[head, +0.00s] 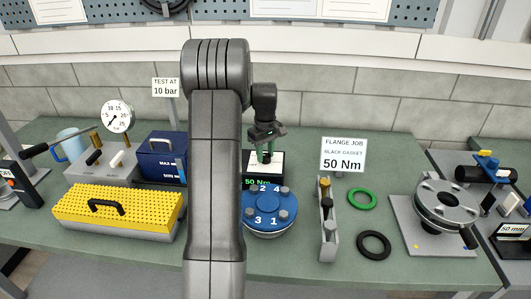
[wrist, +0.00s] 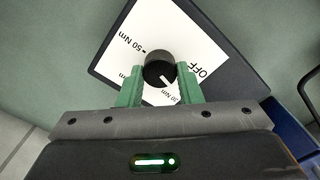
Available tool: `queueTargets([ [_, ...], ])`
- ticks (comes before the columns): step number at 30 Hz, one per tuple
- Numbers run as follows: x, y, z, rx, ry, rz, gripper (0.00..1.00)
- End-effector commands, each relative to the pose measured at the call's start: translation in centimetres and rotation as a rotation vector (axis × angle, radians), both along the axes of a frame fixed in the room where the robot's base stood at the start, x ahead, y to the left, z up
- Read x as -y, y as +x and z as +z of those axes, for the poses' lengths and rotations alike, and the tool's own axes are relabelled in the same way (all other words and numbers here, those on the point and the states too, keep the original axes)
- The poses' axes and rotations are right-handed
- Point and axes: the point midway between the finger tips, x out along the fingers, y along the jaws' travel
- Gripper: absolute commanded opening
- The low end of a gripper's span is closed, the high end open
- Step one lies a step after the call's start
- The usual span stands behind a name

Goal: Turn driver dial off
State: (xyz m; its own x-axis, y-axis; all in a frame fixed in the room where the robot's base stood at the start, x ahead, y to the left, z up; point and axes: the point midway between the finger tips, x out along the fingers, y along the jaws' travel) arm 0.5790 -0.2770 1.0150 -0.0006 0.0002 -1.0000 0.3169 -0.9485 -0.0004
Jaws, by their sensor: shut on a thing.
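The driver dial is a round black knob (wrist: 159,68) on a white scale plate with OFF, 50 Nm and other Nm labels. My gripper (wrist: 160,76) is around the knob, its green fingers on either side, shut on it. A white pointer line on the knob points down and slightly right in the wrist view, toward a partly hidden Nm label, not at OFF. In the head view my gripper (head: 267,156) is over the driver box (head: 258,167), whose green readout seems to say 50 Nm. The knob is hidden there.
A blue flange (head: 268,222) with numbered bolts stands just in front of the driver box. A navy case (head: 163,160) and a yellow perforated box (head: 120,214) are to the left. A sign (head: 343,155), green ring (head: 362,198) and black ring (head: 373,244) are to the right.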

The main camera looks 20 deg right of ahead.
Motion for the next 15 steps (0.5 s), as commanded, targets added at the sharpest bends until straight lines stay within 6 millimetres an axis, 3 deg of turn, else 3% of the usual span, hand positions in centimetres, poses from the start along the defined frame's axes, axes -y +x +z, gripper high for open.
queueTargets([
  [15, -0.07, 0.04, 0.16, 0.004, -0.003, 0.472, 0.09],
])
